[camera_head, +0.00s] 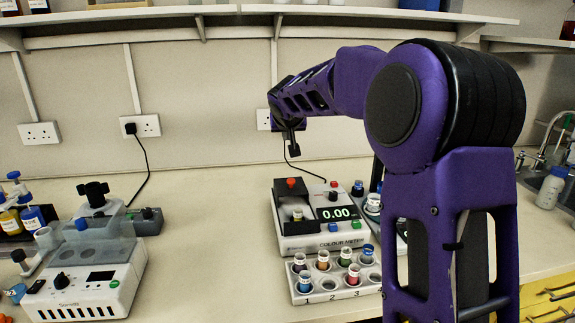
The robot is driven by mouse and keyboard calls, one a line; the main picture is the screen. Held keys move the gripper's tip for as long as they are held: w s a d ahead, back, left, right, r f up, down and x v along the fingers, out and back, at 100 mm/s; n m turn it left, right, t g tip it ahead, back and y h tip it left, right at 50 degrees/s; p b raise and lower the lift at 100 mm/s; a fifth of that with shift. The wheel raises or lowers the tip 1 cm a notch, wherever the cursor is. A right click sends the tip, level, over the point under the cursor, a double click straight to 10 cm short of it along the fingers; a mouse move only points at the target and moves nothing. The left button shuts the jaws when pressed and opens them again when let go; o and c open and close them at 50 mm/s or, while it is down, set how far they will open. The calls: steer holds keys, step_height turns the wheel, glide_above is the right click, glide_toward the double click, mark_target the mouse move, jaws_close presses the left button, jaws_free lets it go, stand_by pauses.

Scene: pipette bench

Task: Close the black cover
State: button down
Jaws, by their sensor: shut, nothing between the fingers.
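The colour meter (303,243) stands on the bench in the middle, a white and dark box with a lit display reading 0.00. Its black cover (290,187) with a red knob (291,182) shows at the upper left of the meter, behind a small pale-capped vial (298,215). The cover looks open, with the vial uncovered. My gripper (292,150) is shut and empty, pointing down above and behind the cover, apparently apart from it. Its fingertips are small and dark in this view. The cover's hinge is not clear.
A rack (335,290) of several capped vials stands in front of the meter. A white device (88,285) with a raised clear part stands at left, near blue-capped bottles (32,218). My arm hides bench to the right. Bench between device and meter is clear.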

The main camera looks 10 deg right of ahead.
steer(key=g, duration=0.2)
glide_above(292, 180)
steer(key=s, duration=0.2)
step_height(292, 180, down, 4)
steer(key=shift+m, duration=0.4)
steer(key=x, duration=0.9)
steer(key=shift+w+a+f, duration=0.25)
steer(key=shift+w, duration=0.15)
steer(key=shift+s+f, duration=0.2)
steer(key=shift+f, duration=0.05)
steer(key=shift+s+a, duration=0.15)
steer(key=shift+s, duration=0.85)
steer(key=shift+s+a+f+b, duration=0.1)
steer(key=shift+s+f+b, duration=0.15)
steer(key=shift+s, duration=0.4)
steer(key=shift+s+b, duration=0.5)
steer(key=shift+b, duration=0.05)
steer(key=s+b, duration=0.3)
steer(key=s, duration=0.8)
steer(key=shift+s, duration=0.3)
